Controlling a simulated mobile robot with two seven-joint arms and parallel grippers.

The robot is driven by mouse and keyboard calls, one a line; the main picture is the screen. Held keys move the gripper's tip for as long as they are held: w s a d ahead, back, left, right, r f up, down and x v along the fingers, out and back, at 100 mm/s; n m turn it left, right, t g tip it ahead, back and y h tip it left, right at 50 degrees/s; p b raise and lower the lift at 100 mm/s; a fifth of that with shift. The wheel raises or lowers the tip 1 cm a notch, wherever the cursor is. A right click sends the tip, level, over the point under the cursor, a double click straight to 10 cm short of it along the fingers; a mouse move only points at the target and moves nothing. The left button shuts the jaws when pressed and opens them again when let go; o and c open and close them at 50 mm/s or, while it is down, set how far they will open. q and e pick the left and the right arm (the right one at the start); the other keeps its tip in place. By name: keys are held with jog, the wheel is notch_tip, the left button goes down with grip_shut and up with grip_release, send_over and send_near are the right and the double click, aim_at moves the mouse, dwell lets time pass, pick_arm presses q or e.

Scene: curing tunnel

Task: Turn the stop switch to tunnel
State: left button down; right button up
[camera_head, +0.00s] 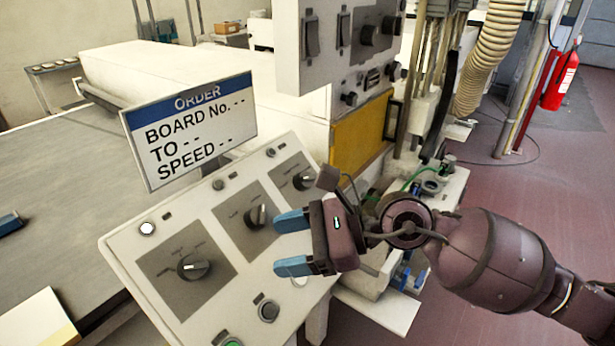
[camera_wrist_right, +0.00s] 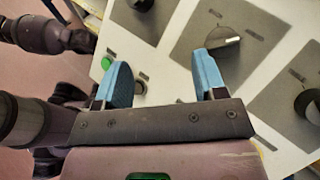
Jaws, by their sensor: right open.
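The sloped control panel (camera_head: 215,193) carries three black rotary switches on grey plates: a left one (camera_head: 194,266), a middle one (camera_head: 257,216) and a right one (camera_head: 301,181). Their lettering is too small to read, so I cannot tell which is the stop switch. My right gripper (camera_head: 284,245) is open and empty over the panel, right of the middle switch. In the right wrist view its blue fingers (camera_wrist_right: 160,72) show the middle switch (camera_wrist_right: 222,38) just beyond the right finger, not between them. My left gripper does not show.
An order sign (camera_head: 190,128) with blank dashes stands behind the panel. A green button (camera_wrist_right: 107,62) and other buttons sit along the panel's near edge. An upright switch box (camera_head: 340,45) rises behind. A conveyor belt (camera_head: 60,190) lies left. A fire extinguisher (camera_head: 560,80) stands far right.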

jog(key=w+d+r+n+t+h, duration=0.2)
jog(key=w+n+h, duration=0.2)
jog(key=n+h, duration=0.15)
jog(key=n+t+h, duration=0.4)
jog(key=t, duration=0.1)
send_near(309, 178)
jog(key=x, duration=1)
jog(key=shift+w+a+f+p, duration=0.1)
jog(key=shift+f+p, duration=0.05)
jog(key=shift+p, duration=0.2)
jog(key=c, duration=0.9)
